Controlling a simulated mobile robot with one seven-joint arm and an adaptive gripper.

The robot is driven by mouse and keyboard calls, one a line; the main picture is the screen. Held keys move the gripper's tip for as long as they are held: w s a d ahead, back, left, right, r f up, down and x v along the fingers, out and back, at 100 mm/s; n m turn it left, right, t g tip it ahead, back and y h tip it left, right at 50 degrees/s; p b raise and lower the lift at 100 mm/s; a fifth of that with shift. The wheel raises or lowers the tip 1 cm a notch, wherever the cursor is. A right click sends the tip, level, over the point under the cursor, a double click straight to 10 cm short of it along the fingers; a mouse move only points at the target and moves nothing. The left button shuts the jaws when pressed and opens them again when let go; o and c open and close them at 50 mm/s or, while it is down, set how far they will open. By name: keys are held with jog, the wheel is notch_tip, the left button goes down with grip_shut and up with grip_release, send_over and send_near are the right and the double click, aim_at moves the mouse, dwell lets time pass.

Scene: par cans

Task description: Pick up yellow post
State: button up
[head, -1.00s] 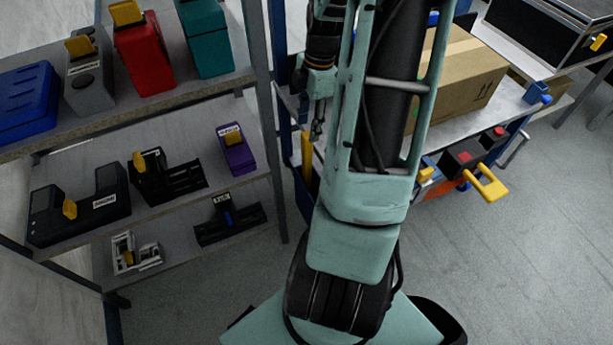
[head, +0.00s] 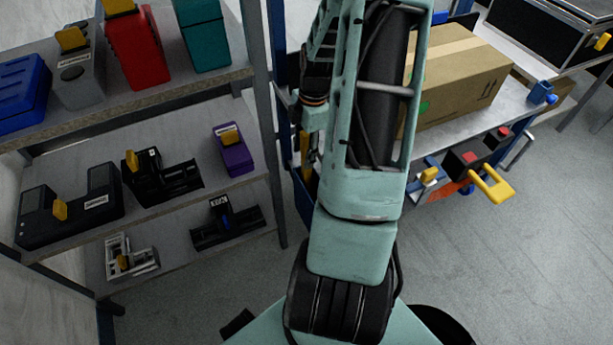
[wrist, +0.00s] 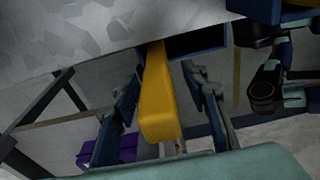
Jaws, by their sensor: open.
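The yellow post (wrist: 158,95) stands out in the middle of the wrist view, its blunt end toward the camera. In the head view a narrow part of it (head: 304,151) shows beside a blue bin below my gripper. My gripper (wrist: 163,74) is open, with one finger on either side of the post and a visible gap on both sides. In the head view my gripper (head: 309,130) is partly hidden by my own arm, and its fingertips are hard to make out.
A shelf rack (head: 262,180) with boxes and yellow-handled items stands at the left. A workbench (head: 520,103) with a cardboard box (head: 460,80) and a yellow-handled clamp (head: 491,185) is at the right. A purple item (wrist: 105,154) shows low in the wrist view.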

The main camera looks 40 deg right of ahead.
jog(key=shift+c, duration=0.5)
jog(key=shift+r, duration=0.1)
grip_shut()
